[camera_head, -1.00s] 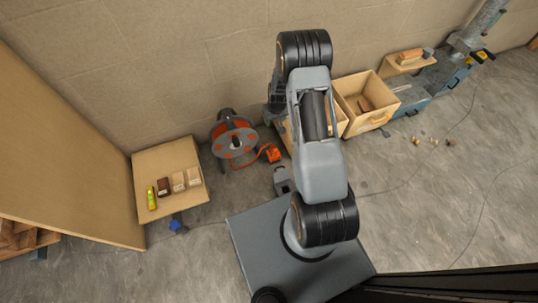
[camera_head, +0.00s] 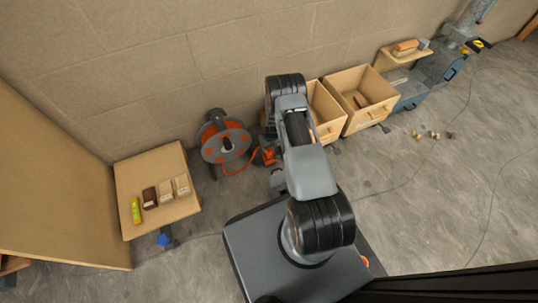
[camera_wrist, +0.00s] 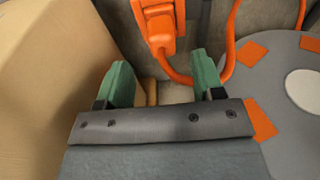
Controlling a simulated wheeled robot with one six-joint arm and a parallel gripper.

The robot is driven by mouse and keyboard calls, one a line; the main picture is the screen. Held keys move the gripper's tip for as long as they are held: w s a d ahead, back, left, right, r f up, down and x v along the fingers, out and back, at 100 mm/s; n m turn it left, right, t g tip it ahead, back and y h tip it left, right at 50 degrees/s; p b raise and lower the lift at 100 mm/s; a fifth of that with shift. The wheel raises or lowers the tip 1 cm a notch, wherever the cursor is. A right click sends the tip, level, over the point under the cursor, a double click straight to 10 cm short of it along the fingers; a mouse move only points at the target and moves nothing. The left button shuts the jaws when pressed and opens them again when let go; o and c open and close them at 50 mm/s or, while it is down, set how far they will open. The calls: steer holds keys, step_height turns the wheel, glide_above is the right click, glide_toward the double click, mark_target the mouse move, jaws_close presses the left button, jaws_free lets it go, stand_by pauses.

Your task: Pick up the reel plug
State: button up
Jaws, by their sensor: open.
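The orange reel plug (camera_head: 268,155) is on the floor between the cable reel (camera_head: 240,138) and the wooden boxes, partly beside my arm. In the wrist view the plug (camera_wrist: 160,22) is at the top centre, with its orange cable curving right towards the grey and orange reel disc (camera_wrist: 295,95). My gripper (camera_wrist: 162,75) is open, its two green fingers apart with nothing between them. The plug shows beyond the fingertips, roughly in line with the gap. In the head view my gripper is hidden by my arm.
A wooden box wall (camera_wrist: 45,80) stands close left of my fingers in the wrist view, and the reel is close on the right. Open wooden boxes (camera_head: 372,115) stand along the wall. A small board with blocks (camera_head: 127,183) lies left of the reel.

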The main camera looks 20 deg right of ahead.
mark_target(269, 149)
steer(key=shift+w+a+f+b, duration=0.1)
steer(key=shift+f+b, duration=0.8)
steer(key=shift+f, duration=0.45)
steer(key=shift+w+f+b, duration=0.1)
steer(key=shift+f+b, duration=0.75)
steer(key=shift+f, duration=0.5)
steer(key=shift+r, duration=0.1)
steer(key=shift+c, duration=0.3)
steer(key=c, duration=0.9)
